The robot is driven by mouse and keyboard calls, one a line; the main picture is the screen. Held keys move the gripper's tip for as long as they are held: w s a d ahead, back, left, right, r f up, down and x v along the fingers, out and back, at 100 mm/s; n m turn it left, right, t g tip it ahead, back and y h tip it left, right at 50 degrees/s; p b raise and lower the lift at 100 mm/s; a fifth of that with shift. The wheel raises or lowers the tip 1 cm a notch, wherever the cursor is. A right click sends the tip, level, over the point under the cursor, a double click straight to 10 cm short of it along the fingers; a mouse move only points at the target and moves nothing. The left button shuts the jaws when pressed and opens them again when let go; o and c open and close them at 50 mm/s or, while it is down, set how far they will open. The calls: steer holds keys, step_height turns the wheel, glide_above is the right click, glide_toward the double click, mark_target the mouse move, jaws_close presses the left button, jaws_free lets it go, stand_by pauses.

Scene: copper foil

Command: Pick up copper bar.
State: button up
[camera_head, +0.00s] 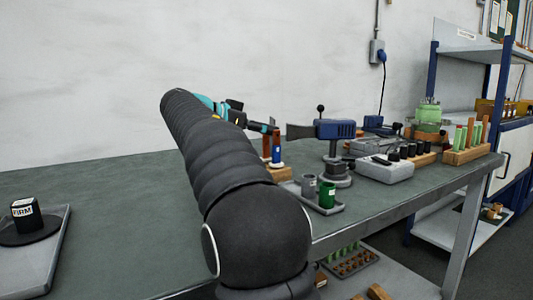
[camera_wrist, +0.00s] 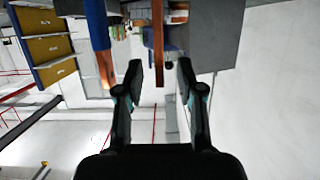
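A plain copper bar (camera_head: 266,146) stands upright in a wooden block (camera_head: 280,173) on the bench. In the wrist view the copper bar (camera_wrist: 158,45) comes down from the top edge, and its end shows in the gap between my fingertips. A second copper bar with a blue sleeve (camera_head: 276,155) stands close beside it; it also shows in the wrist view (camera_wrist: 97,25), left of my fingers. My gripper (camera_wrist: 160,72) is open with nothing clasped. In the head view my gripper (camera_head: 268,127) is just above the bars, partly hidden by my arm.
A grey tray with a grey cup (camera_head: 308,187) and a green cup (camera_head: 327,194) is near the block. A blue device on a stand (camera_head: 335,129) is to the right. A black FIRM block (camera_head: 26,214) is at far left. The bench's left middle (camera_head: 110,205) is clear.

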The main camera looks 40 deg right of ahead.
steer(key=shift+d, duration=0.2)
jaws_close()
stand_by(0.3)
